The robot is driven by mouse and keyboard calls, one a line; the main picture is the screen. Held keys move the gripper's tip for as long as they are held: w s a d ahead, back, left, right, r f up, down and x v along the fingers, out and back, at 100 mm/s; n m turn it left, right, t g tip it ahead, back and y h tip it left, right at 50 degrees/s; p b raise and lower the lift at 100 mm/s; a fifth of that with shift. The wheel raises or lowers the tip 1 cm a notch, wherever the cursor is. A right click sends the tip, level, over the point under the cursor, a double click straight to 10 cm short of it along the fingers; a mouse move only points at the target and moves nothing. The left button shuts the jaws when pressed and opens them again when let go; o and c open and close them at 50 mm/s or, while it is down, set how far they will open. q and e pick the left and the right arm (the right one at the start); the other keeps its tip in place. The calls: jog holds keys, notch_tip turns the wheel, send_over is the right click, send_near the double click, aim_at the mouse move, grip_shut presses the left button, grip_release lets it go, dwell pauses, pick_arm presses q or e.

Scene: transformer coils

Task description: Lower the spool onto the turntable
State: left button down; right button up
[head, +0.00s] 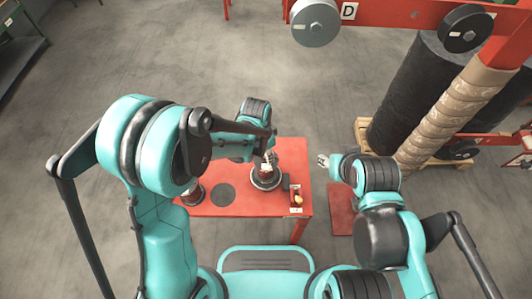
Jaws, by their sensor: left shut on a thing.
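A small spool with a reddish-brown winding (265,171) is at the right half of the red table in the head view. My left gripper (268,155) is at the top of this spool and shut on it. The spool is directly over the dark round turntable (267,185); whether it touches it or hangs just above cannot be told. My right gripper (323,160) is off the table's right edge, away from the spool. It is too small to tell whether it is open or shut.
A red rack with large rolls (425,90) stands at the right.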

pick_arm(q)
jog(key=shift+f+b, duration=0.7)
jog(key=shift+b, duration=0.1)
dwell(0.7)
jog(key=c, duration=1.2)
grip_release()
jog(key=shift+o, duration=0.2)
jog(key=shift+r, duration=0.15)
notch_tip(320, 180, up, 12)
jog(key=a, duration=0.1)
jog(key=shift+s, duration=0.4)
jog(key=shift+a, duration=0.1)
jog(key=s+a+r+n+t, duration=0.2)
jog(key=s+a+n, duration=0.3)
jog(key=a, duration=0.3)
jog(key=s+a+r+n+t+y, duration=0.1)
jog(key=s+a+r+n+t, duration=0.2)
jog(key=s+a+n, duration=0.3)
jog(key=a+t, duration=0.1)
jog(key=a, duration=0.1)
jog(key=shift+s+a+r, duration=0.15)
jog(key=shift+a, duration=0.2)
